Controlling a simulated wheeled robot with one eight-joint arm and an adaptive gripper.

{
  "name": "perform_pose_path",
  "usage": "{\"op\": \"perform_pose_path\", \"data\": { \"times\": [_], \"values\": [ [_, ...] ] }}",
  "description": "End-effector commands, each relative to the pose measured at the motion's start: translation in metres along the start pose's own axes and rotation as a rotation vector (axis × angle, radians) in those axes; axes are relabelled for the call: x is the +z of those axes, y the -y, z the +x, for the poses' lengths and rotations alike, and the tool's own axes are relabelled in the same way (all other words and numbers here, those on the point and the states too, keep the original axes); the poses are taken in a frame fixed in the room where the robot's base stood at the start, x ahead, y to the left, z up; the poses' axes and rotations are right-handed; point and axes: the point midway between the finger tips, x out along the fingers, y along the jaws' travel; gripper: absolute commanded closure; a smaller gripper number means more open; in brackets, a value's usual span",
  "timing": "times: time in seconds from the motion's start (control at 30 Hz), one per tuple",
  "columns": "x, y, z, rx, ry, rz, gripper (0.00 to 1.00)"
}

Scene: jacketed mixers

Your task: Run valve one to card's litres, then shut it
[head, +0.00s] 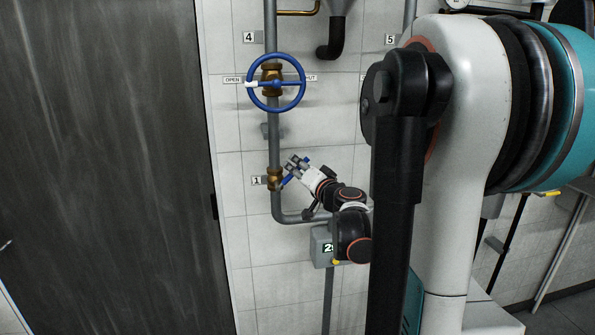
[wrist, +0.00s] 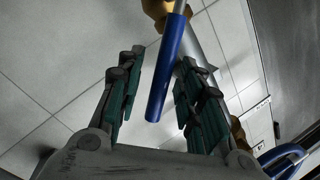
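Valve one (head: 275,180) is a small brass valve on the grey vertical pipe, beside a tag marked 1 (head: 257,181). Its blue lever handle (wrist: 167,70) reaches from the brass body (wrist: 155,9) down between my fingers in the wrist view. My gripper (head: 293,163) is at the lever, just right of the valve. In the wrist view my gripper (wrist: 163,95) is open, with a finger on each side of the lever and gaps visible. I cannot read a card with litres in either view.
A blue handwheel (head: 276,82) marked 4, with open and shut tags, sits above on the same pipe. It also shows at the lower right of the wrist view (wrist: 287,158). A grey box (head: 322,246) with a display is below my gripper. A dark door (head: 100,170) fills the left.

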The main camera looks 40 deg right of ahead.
Motion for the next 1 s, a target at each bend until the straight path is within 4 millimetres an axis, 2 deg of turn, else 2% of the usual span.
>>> {"op": "perform_pose_path", "data": {
  "times": [0.27,0.4,0.43,0.77,1.0],
  "values": [
    [0.000,0.000,0.001,0.000,0.000,0.000,0.66],
    [0.000,0.000,0.001,0.000,0.000,0.000,0.96],
    [0.000,0.000,0.001,0.000,0.000,0.000,1.00],
    [0.000,-0.002,0.001,-0.003,-0.003,0.014,1.00],
    [0.002,-0.012,-0.001,-0.021,-0.023,0.109,1.00]
  ]
}}
